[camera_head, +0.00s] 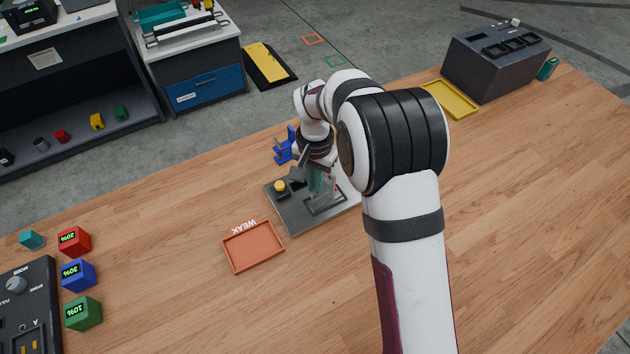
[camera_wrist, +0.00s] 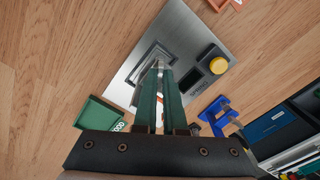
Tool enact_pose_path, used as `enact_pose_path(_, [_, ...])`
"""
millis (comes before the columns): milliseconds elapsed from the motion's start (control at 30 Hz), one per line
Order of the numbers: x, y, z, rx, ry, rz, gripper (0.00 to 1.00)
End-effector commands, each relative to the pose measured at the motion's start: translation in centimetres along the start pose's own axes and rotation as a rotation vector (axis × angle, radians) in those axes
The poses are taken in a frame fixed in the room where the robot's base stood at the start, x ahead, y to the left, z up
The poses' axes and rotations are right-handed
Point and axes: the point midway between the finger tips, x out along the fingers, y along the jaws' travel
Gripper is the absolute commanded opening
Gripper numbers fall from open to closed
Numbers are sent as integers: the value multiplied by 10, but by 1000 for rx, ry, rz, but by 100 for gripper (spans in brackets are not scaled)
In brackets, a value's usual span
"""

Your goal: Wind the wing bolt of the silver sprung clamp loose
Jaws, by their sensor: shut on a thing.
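The silver sprung clamp (camera_head: 327,206) stands on a grey metal plate (camera_head: 297,222) that carries a yellow button (camera_head: 280,186). In the wrist view its frame (camera_wrist: 149,60) shows around and beyond my fingertips. My gripper (camera_head: 317,188) points down over the clamp. In the wrist view its two green fingers (camera_wrist: 163,68) come together on a small pale part at the clamp's top, which I take for the wing bolt. The fingertips hide most of that part, so its turn angle cannot be told.
An orange tray marked WEAK (camera_head: 252,248) lies left of the plate. A blue stand (camera_head: 284,148) is behind it. A green tray (camera_wrist: 98,115) lies close by in the wrist view. Coloured cubes (camera_head: 78,276) and a dark control box (camera_head: 28,300) are at left. The table's right side is mostly clear.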

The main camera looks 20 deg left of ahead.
Motion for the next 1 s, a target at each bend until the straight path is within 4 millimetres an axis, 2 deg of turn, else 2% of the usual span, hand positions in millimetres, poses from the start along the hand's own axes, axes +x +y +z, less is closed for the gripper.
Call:
enact_pose_path(600, [0, 0, 0, -577, 1, 0, 0])
enact_pose_path(1000, [0, 0, 0, -865, 1, 0, 0])
